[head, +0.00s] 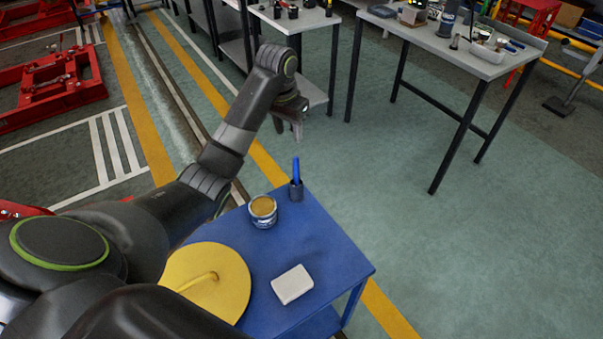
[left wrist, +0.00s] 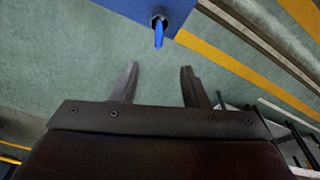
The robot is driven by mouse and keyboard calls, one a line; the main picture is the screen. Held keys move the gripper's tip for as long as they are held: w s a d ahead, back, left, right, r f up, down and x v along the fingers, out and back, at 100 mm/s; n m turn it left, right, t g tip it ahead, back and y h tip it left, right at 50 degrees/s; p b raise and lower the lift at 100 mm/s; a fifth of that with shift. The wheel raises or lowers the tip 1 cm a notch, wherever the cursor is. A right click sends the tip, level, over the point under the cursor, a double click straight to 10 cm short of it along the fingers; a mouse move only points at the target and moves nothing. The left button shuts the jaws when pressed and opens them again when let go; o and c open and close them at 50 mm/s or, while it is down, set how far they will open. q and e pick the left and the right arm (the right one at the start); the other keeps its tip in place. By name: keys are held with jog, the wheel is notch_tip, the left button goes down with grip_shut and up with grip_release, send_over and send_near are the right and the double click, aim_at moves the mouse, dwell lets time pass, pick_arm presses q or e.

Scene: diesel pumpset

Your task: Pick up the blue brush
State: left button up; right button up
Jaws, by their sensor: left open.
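The blue brush (head: 296,172) stands upright in a small dark cup (head: 296,190) at the far corner of a blue table (head: 335,255). In the left wrist view, the brush (left wrist: 158,36) sticks out of the cup (left wrist: 158,17) near the top, beyond the fingertips and roughly between them. My left gripper (head: 298,125) is above and beyond the table's far corner in the head view, apart from the brush. It is open and empty, and its two fingers (left wrist: 158,72) show spread in the left wrist view. My right gripper is not in view.
On the blue table are a tin with a tan top (head: 263,210), a white block (head: 292,284) and a round yellow lid (head: 210,283) with a handle. Grey workbenches (head: 450,45) stand at the back. Open green floor lies right of the table.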

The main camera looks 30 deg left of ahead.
aim_at(294, 164)
pick_arm(q)
jog(key=f+b, duration=0.1)
jog(key=f, duration=0.2)
jog(key=f+b, duration=0.1)
jog(key=f, duration=0.3)
jog(key=w+f+b, duration=0.1)
jog(key=f, duration=0.2)
jog(key=shift+d+f, duration=0.15)
jog(key=shift+f, duration=0.25)
jog(key=shift+w+f, duration=0.15)
jog(key=shift+f, duration=0.3)
jog(key=f, duration=0.2)
jog(key=w+f, duration=0.1)
jog(key=f, duration=0.1)
jog(key=shift+d+f, duration=0.2)
jog(key=shift+f, duration=0.15)
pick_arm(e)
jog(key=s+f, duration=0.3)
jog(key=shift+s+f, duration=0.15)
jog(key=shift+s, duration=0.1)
pick_arm(q)
grip_shut()
